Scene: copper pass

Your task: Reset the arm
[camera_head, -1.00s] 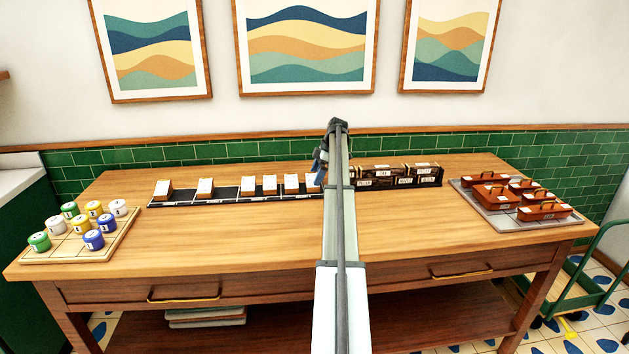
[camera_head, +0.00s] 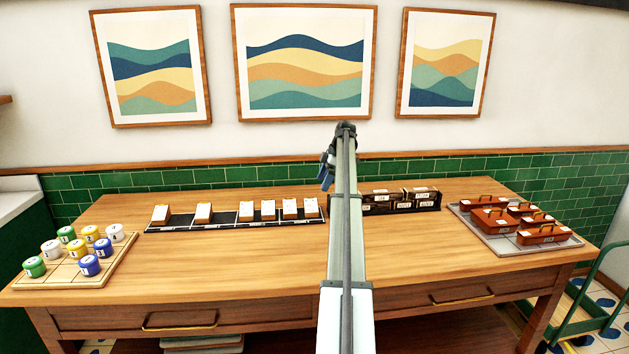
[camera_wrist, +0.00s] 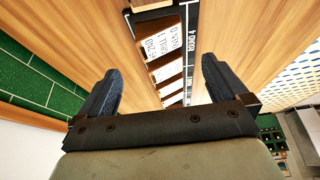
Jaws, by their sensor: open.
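My arm reaches forward over the middle of the wooden table (camera_head: 250,265) in the head view. My gripper (camera_head: 327,172) is at its far end, above the table's back part, mostly hidden behind the arm. In the wrist view my gripper (camera_wrist: 160,92) has its two dark blue fingers wide apart with nothing between them. Beyond the fingers, the black rack (camera_wrist: 190,45) with white-labelled cards (camera_wrist: 163,50) shows below, apart from the fingers.
The long black rack (camera_head: 190,225) holds several card blocks left of my arm. Dark labelled boxes (camera_head: 400,200) stand right of it. A grey tray (camera_head: 480,232) with brown cases is at right, a wooden board (camera_head: 60,279) with coloured jars at left. The table's front middle is clear.

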